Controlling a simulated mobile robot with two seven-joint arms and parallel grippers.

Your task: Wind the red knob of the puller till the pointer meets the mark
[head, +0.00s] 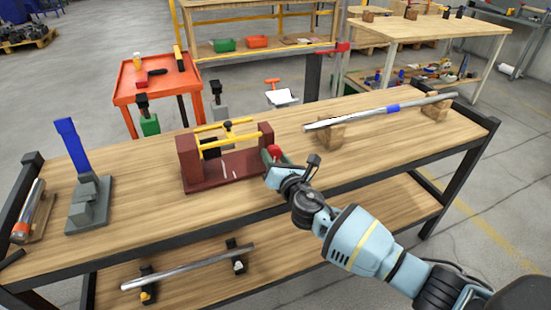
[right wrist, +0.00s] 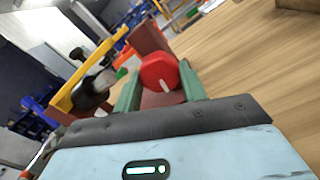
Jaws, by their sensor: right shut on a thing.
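The puller stands on the workbench in the head view, with a dark red base (head: 228,173), upright end blocks and yellow bars (head: 240,138) between them. White marks (head: 225,171) show on its base; I cannot tell which part is the pointer or how far it is from the mark. The red knob (head: 274,152) is at the puller's right end. My right gripper (head: 272,157) is shut on it. In the right wrist view the knob (right wrist: 158,72), with a pale stripe, sits between the green fingers (right wrist: 160,90). My left gripper is out of view.
A blue lever on a grey base (head: 90,200) stands at left on the wooden bench (head: 300,165). A metal bar (head: 370,112) lies on wooden blocks at right. Another bar (head: 190,267) lies on the lower shelf. An orange cart (head: 155,80) is behind.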

